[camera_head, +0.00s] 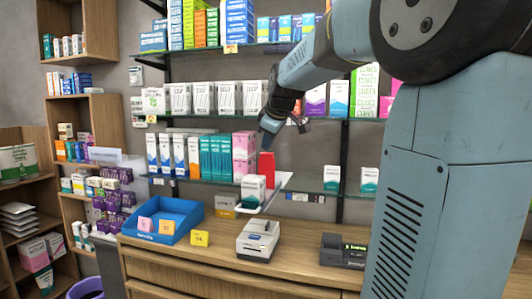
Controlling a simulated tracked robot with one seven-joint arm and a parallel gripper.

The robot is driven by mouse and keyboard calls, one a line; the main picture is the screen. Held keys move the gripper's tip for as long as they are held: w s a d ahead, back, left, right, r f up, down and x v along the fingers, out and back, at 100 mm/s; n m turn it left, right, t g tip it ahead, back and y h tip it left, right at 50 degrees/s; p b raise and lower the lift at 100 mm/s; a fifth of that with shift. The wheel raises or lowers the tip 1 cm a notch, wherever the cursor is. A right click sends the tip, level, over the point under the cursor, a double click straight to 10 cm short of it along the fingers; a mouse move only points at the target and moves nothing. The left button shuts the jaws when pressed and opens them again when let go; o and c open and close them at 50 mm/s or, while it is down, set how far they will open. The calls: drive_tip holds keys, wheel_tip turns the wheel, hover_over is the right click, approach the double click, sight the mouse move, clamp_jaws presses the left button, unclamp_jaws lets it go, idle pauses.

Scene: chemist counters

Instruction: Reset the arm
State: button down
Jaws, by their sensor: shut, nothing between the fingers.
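My arm reaches in from the right, and my gripper (267,138) hangs small and dark in front of the middle shelves. Its fingers are shut and nothing shows between them. Below it are a red box (266,165) and a white and teal box (253,190). The gripper looks apart from both, though depth is hard to judge. A white sheet or tray (276,194) sits beside and under these boxes, above the counter.
The wooden counter (190,259) holds a blue tray (180,209) of small boxes, a yellow card (199,238), a white device (258,240) and a dark terminal (343,250). Stocked glass shelves (310,183) line the wall behind. A purple bin (86,288) stands lower left.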

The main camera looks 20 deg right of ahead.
drive_tip(key=s+a+f+m, duration=0.2)
drive_tip(key=s, duration=0.6)
drive_tip(key=s+a+f+m, duration=0.1)
drive_tip(key=s+a+m, duration=0.15)
drive_tip(key=s, duration=0.65)
drive_tip(key=s+a+f+m+g, duration=0.1)
drive_tip(key=s+a+f+m, duration=0.2)
drive_tip(key=s+f, duration=0.8)
drive_tip(key=shift+s+a+m+g, duration=0.15)
drive_tip(key=shift+s+m+g, duration=0.25)
drive_tip(key=shift+s+m, duration=0.55)
drive_tip(key=shift+s+f, duration=0.1)
drive_tip(key=shift+s, duration=0.05)
